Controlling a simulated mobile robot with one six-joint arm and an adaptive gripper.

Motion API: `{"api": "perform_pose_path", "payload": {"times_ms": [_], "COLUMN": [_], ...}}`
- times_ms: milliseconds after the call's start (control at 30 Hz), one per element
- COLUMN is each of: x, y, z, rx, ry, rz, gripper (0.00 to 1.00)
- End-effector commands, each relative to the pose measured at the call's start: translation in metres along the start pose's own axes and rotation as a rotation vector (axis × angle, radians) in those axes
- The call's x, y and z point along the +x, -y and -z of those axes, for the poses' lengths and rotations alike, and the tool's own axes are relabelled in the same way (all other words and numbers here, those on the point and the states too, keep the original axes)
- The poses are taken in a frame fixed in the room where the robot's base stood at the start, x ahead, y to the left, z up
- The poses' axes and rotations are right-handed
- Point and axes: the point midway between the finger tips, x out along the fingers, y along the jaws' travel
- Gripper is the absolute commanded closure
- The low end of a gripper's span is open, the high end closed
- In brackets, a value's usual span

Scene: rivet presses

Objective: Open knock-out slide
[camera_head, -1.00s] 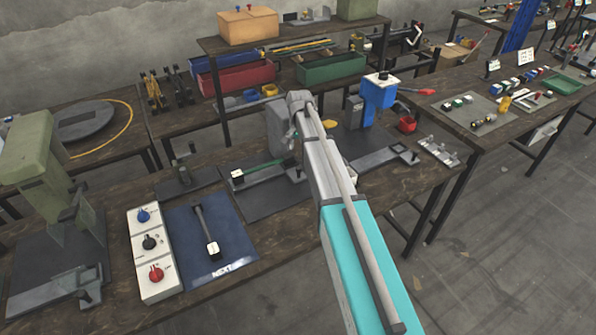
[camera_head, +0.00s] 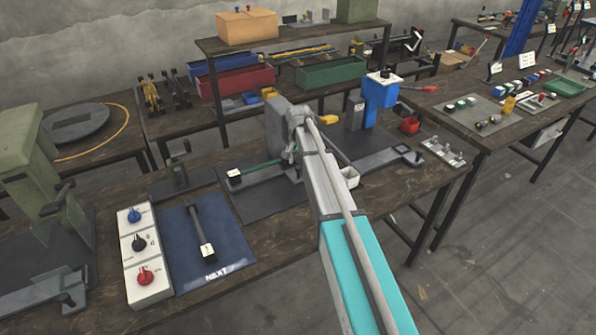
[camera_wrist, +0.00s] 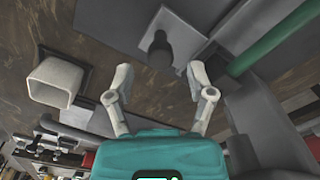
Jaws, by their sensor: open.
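My gripper (camera_wrist: 160,72) is open in the wrist view, its two pale fingers spread apart with nothing between the tips. A dark rounded knob (camera_wrist: 159,47) stands on a grey plate (camera_wrist: 188,32) just beyond the fingertips, between them in the picture; it appears untouched. I take it for the slide's handle, but cannot be sure. A green bar (camera_wrist: 268,42) runs past the right finger. In the head view the same press (camera_head: 277,125) stands behind my arm, with a green bar (camera_head: 262,165) ending in a pale block. My arm hides the knob and fingers there.
A white cup (camera_wrist: 50,82) is left of the gripper in the wrist view. A blue press (camera_head: 381,95) with a red cup (camera_head: 410,125) stands to the right. A control panel (camera_head: 140,243) and a blue mat (camera_head: 180,272) lie to the left.

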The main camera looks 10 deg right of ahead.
Motion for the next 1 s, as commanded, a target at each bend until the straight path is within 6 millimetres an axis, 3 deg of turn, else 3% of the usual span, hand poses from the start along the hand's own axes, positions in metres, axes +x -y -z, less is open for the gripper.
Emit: {"api": "perform_pose_path", "payload": {"times_ms": [300, 767, 1000], "x": [0.019, 0.021, 0.021], "y": [0.000, 0.000, 0.000], "z": [0.000, 0.000, 0.000], "rx": [0.000, -0.001, -0.001], "ry": [0.000, 0.000, 0.000], "rz": [0.000, 0.000, 0.000], "gripper": [0.30, 0.30, 0.75]}}
